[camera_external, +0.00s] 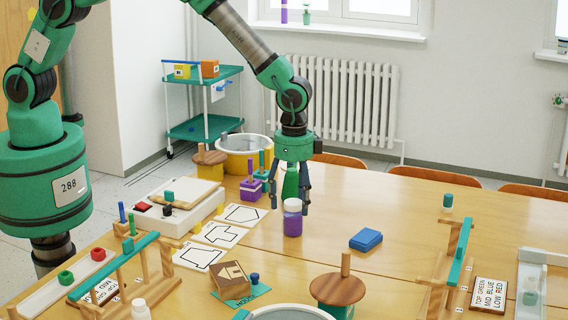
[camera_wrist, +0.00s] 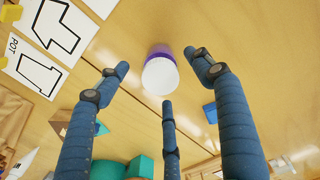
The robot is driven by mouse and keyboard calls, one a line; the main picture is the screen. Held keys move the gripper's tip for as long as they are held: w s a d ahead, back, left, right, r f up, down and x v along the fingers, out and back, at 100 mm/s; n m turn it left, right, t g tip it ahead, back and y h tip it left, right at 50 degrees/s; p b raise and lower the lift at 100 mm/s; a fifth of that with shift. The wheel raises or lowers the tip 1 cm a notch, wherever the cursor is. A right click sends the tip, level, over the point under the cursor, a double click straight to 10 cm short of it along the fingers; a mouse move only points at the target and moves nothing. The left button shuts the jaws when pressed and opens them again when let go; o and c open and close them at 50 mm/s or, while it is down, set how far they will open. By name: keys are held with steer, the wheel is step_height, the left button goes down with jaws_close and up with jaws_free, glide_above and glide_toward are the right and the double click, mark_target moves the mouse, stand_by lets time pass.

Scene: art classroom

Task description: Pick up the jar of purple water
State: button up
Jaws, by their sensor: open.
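The jar of purple water (camera_external: 292,220) stands upright on the wooden table, with a white lid. In the wrist view the jar (camera_wrist: 160,76) shows mostly its round white lid, with a purple edge behind it. My gripper (camera_external: 290,200) points down directly above the jar, its dark blue fingers spread. In the wrist view the open fingers (camera_wrist: 160,70) are spread about the lid, with visible gaps on the left and right. Whether any finger touches the jar is not clear.
A blue block (camera_external: 366,240) lies right of the jar. White outline cards (camera_external: 220,234) lie to the left.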

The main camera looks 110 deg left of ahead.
mark_target(294, 218)
steer(key=shift+f, duration=0.55)
steer(key=shift+f+b, duration=0.65)
steer(key=shift+f, duration=1.95)
steer(key=shift+a, duration=0.1)
steer(key=c, duration=1.5)
steer(key=shift+r, duration=0.2)
